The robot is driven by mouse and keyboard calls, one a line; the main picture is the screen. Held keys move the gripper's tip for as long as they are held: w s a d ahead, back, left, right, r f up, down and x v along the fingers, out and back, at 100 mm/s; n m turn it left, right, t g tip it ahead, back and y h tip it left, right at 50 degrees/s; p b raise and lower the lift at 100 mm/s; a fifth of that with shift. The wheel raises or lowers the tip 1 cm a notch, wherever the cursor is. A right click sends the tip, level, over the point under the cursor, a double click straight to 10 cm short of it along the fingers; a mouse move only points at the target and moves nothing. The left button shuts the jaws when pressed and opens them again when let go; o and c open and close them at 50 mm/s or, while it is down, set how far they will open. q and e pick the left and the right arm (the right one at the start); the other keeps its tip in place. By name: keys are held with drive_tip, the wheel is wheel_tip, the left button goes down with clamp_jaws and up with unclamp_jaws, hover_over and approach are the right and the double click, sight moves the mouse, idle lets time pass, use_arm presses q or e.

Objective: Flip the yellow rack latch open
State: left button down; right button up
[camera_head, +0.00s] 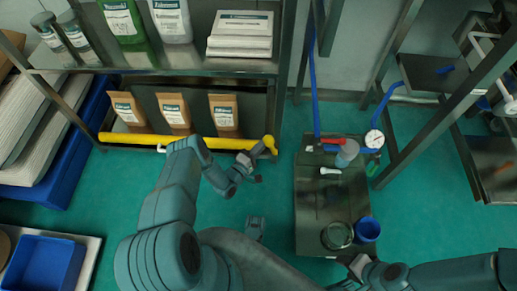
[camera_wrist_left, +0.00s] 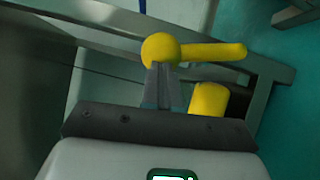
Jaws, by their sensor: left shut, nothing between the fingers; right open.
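The yellow rack latch (camera_head: 269,142) is at the right end of a long yellow bar (camera_head: 180,141) on the front of the rack's lower shelf. In the left wrist view the latch shows as a round yellow knob (camera_wrist_left: 160,48) with a rod reaching right, and a yellow cylinder (camera_wrist_left: 208,99) lies below it. My left gripper (camera_head: 258,155) is shut and empty, its fingertips (camera_wrist_left: 161,80) at the knob's lower edge; I cannot tell whether they touch it. My right gripper (camera_head: 357,266) is open by the dark table's front edge.
Brown bags (camera_head: 173,110) stand on the shelf behind the bar. The dark table (camera_head: 309,214) at right carries a blue cup (camera_head: 367,229), a glass dish (camera_head: 337,235) and a gauge (camera_head: 374,139). Green floor is clear between rack and table.

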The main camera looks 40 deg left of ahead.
use_arm(q)
drive_tip(key=shift+w+d+r+m+g+p, duration=0.35)
drive_tip(key=shift+w+d+r+m+g, duration=0.1)
drive_tip(key=shift+d+m, duration=0.2)
drive_tip(key=shift+w+d+r+m+g+p, duration=0.35)
drive_tip(key=shift+w+d+m+p, duration=0.15)
drive_tip(key=shift+d, duration=0.25)
drive_tip(key=shift+w+d+r+m+g+p, duration=0.25)
drive_tip(key=shift+w+d+r+m+g, duration=0.15)
drive_tip(key=shift+d+m, duration=0.3)
drive_tip(key=shift+d, duration=0.1)
